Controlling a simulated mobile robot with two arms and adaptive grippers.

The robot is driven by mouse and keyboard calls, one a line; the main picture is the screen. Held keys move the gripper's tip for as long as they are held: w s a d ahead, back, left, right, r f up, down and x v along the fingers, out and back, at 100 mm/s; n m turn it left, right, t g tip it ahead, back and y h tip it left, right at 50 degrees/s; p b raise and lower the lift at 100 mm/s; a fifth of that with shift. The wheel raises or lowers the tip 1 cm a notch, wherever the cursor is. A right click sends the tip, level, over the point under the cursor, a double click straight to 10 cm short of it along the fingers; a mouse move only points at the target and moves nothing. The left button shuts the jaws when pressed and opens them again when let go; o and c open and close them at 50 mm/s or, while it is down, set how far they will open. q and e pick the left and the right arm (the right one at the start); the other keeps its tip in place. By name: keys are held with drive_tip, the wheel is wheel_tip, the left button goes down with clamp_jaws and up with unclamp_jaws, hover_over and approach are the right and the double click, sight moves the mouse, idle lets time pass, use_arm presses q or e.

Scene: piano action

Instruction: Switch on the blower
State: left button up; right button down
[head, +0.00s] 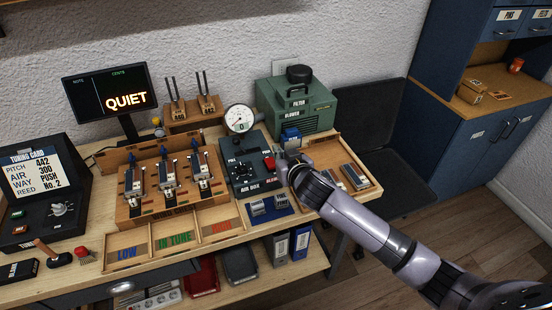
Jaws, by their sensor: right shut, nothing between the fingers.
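The blower (318,122) is a green box with a handle and a black knob on top, at the back right of the bench, with FILTER and BLOWER lettered on it. A small blue part (290,134) sits at its front. The dark air box (243,168) stands front left of it, with a round gauge (239,119) above and a red part (269,162) on its right. My right gripper (282,160) is shut and empty, in front of the blower and right beside the red part. Whether it touches anything cannot be told. My left gripper is out of view.
A wooden jig (128,214) with several reed clamps is left of the air box. A display (110,98) reads QUIET. A tuning card panel (30,180) stands far left. A wooden tray (368,192) with metal bars lies under my right forearm. A dark chair (365,112) is right.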

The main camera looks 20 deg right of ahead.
sight(271, 163)
drive_tip(key=x, duration=0.4)
drive_tip(key=shift+f+p, duration=0.15)
drive_tip(key=shift+p, duration=0.2)
drive_tip(key=shift+s+f, duration=0.15)
drive_tip(key=shift+f, duration=0.45)
drive_tip(key=shift+s+f, duration=0.15)
drive_tip(key=shift+f, duration=0.5)
drive_tip(key=shift+s+f, duration=0.1)
drive_tip(key=shift+f, duration=0.5)
